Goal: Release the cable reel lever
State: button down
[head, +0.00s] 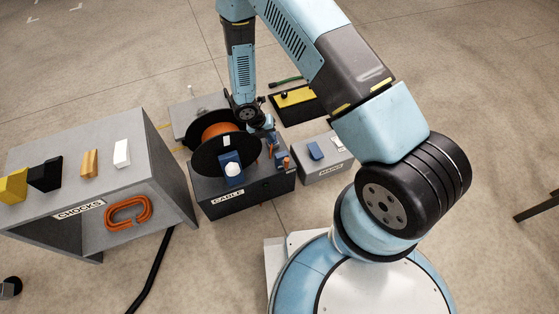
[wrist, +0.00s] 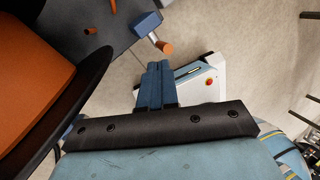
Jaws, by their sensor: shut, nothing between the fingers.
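The cable reel (head: 218,131), with black flanges and orange cable, stands on a dark box (head: 258,193) labelled CABLE. Its orange winding (wrist: 30,65) and black flange fill the left of the wrist view. A small lever with an orange end (head: 285,161) sits at the reel's right side; in the wrist view the lever's orange tip (wrist: 165,47) is on a grey rod from a blue block. My gripper (head: 272,141) is beside the reel, close to the lever. In the wrist view its blue fingers (wrist: 157,68) are together and empty, apart from the orange tip.
A blue block with a white knob (head: 231,168) is at the reel's front. A grey bench (head: 60,160) labelled CHOCKS stands left, a smaller grey box (head: 325,170) right. A black and yellow tray (head: 296,103) lies behind. Open floor (head: 450,60) is at the right rear.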

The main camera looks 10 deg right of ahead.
jog(key=s+f+n, duration=0.2)
jog(key=s+f, duration=0.1)
jog(key=f, duration=0.2)
jog(key=shift+a, duration=0.25)
jog(key=shift+f, duration=0.2)
jog(key=x, duration=0.9)
jog(key=shift+s+d+f, duration=0.15)
jog(key=shift+s+f, duration=0.05)
jog(key=shift+f, duration=0.2)
